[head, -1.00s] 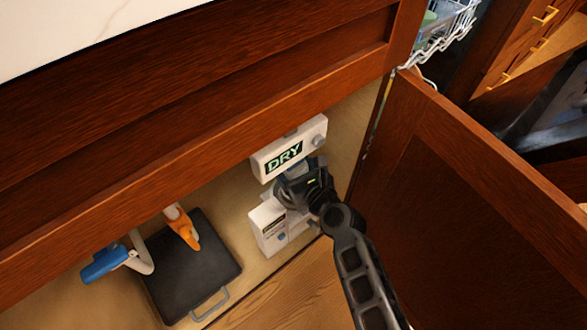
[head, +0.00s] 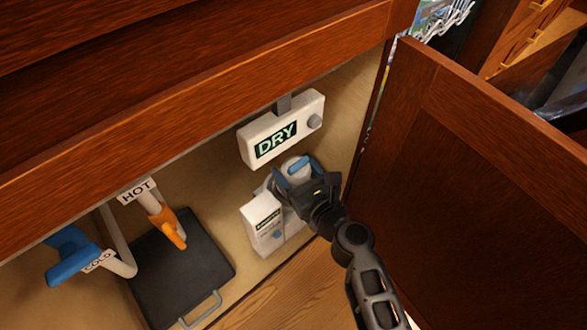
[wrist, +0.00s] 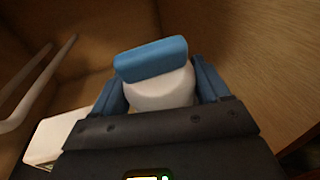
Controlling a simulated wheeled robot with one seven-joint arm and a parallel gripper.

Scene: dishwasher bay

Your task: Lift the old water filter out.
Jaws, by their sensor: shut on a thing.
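The old water filter has a rounded white body with a flat blue grip on top. In the wrist view the filter (wrist: 160,93) stands between the two blue fingers of my gripper (wrist: 159,84), which is shut on its white body. In the head view the filter (head: 289,170) shows just beyond my gripper (head: 298,178), under the white DRY box. The gripper's black body hides its lower part. I cannot tell whether the filter is clear of its seat.
The DRY box (head: 281,128) hangs close above. A white labelled unit (head: 265,222) is beside my gripper on the left. HOT (head: 164,222) and COLD (head: 75,258) valves and a black tray (head: 187,270) lie further left. The open cabinet door (head: 470,200) stands right.

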